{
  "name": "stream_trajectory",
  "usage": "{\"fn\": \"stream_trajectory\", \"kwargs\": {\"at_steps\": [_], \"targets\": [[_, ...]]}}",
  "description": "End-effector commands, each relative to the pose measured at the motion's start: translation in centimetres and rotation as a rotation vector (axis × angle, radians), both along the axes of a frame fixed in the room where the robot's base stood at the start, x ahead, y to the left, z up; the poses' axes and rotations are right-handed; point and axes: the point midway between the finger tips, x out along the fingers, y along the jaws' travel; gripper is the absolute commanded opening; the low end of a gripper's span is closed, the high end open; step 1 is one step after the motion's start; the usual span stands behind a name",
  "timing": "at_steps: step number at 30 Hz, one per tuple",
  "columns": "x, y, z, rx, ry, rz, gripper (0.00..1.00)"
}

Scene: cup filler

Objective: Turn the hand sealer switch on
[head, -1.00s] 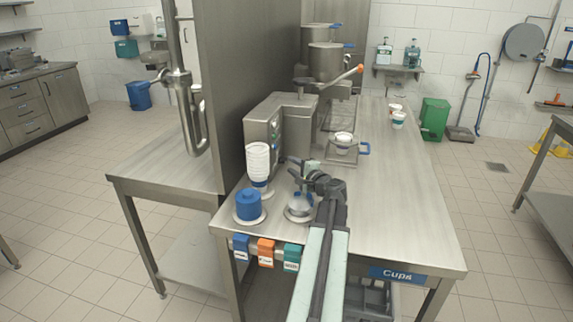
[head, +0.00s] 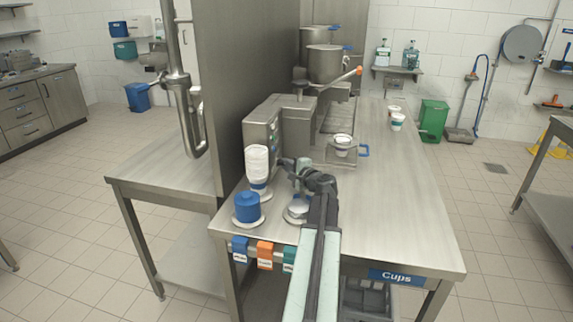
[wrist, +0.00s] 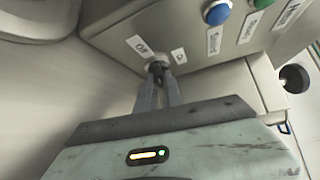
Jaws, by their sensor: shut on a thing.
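In the wrist view, the switch (wrist: 155,66) is a small knob with a dark lever, set in a grey metal panel. A label reading "Off" sits above left of it and a smaller label to its right. The fingers of my gripper (wrist: 159,80) reach up to it and are shut on its dark lever. Which way the lever points is hard to tell, since the fingertips cover part of it. In the head view, my gripper (head: 284,163) is at the front lower part of the grey machine (head: 262,130), just right of the white cup stack; the switch cannot be made out there.
The white cup stack (head: 257,165) stands close to the left of my gripper. A blue container (head: 247,207) and a silver domed item (head: 298,205) sit near the table's front edge. Blue (wrist: 217,13) and green buttons are on the same panel.

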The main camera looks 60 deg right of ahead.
Motion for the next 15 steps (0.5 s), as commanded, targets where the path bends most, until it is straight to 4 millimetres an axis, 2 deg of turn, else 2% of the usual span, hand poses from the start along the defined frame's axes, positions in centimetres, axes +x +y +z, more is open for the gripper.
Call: {"fn": "stream_trajectory", "kwargs": {"at_steps": [8, 15], "targets": [[-0.1, -0.1, 1.1, 0.161, 0.056, 0.003, 0.00], [0.0, -0.3, 1.5, 0.374, 0.124, 0.004, 0.00]]}}
